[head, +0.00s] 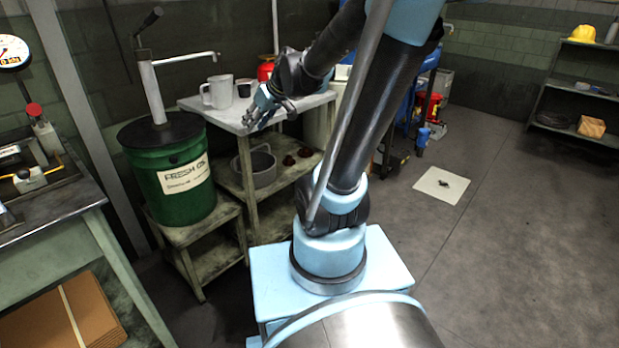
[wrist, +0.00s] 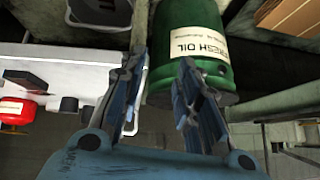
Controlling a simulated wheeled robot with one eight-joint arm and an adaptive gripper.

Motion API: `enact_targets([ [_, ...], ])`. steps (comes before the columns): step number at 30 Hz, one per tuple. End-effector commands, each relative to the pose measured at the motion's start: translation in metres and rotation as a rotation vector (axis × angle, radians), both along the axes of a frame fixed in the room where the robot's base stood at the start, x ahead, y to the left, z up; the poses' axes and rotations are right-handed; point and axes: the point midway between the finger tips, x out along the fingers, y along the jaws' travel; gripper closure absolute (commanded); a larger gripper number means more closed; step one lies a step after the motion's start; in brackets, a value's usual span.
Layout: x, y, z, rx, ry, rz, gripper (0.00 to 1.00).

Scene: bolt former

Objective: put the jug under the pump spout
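The jug (head: 217,92) is light grey with a handle on its left side. It stands upright on the pale tabletop in the head view. The pump (head: 152,85) rises from a green drum (head: 184,185) labelled fresh oil. Its spout (head: 190,59) points right, to the upper left of the jug in the picture. My gripper (head: 258,112) is over the table, to the right of the jug, with fingers apart and nothing between them. In the wrist view my gripper (wrist: 162,62) is open, with the drum (wrist: 190,25) beyond its fingers.
The table (head: 290,110) also holds a dark cup (head: 244,88) and a red canister (head: 265,70). A grey pot (head: 254,166) sits on its lower shelf. The drum rests on a low wooden stand (head: 215,245). The floor at right is mostly clear.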

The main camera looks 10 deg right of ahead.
Motion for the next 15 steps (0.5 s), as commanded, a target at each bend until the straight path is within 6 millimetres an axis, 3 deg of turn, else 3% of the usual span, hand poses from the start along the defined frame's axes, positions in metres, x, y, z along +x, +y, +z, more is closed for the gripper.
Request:
enact_targets([
  [3, -0.039, -0.021, -0.016, -0.040, 0.082, -0.067, 0.70],
  [15, -0.159, -0.093, -0.072, -0.191, 0.327, -0.358, 0.70],
])
